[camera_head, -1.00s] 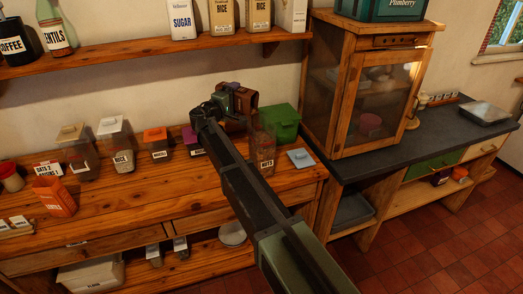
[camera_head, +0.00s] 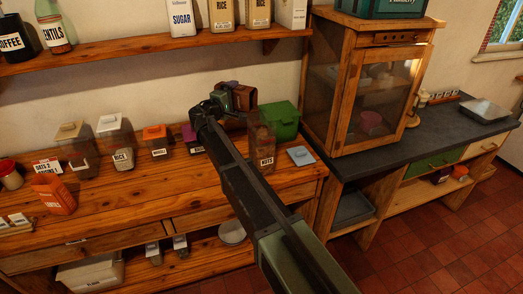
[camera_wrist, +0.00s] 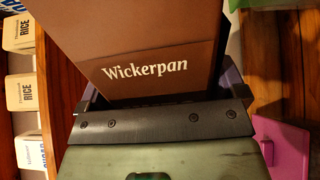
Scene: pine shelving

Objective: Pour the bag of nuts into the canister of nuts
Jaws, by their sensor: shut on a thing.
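My gripper (camera_head: 228,101) is shut on a brown bag (camera_head: 243,93) above the back of the wooden counter. In the wrist view the brown bag (camera_wrist: 150,40) fills the top middle and reads "Wickerpan". Its print runs across the picture while the shelf labels run up it, so the bag looks tipped on its side. The clear canister (camera_head: 265,152) labelled NUTS stands upright on the counter, below and right of the bag, partly behind my arm. It appears open, with brown contents low inside. I cannot see the bag's mouth.
A blue-grey lid (camera_head: 301,156) lies right of the canister. A green bin (camera_head: 284,121) stands close behind it. A purple-topped container (camera_head: 192,139) and an orange-lidded one (camera_head: 156,140) stand to the left. A glass-fronted wooden cabinet (camera_head: 368,85) is to the right, and a shelf (camera_head: 160,50) runs above.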

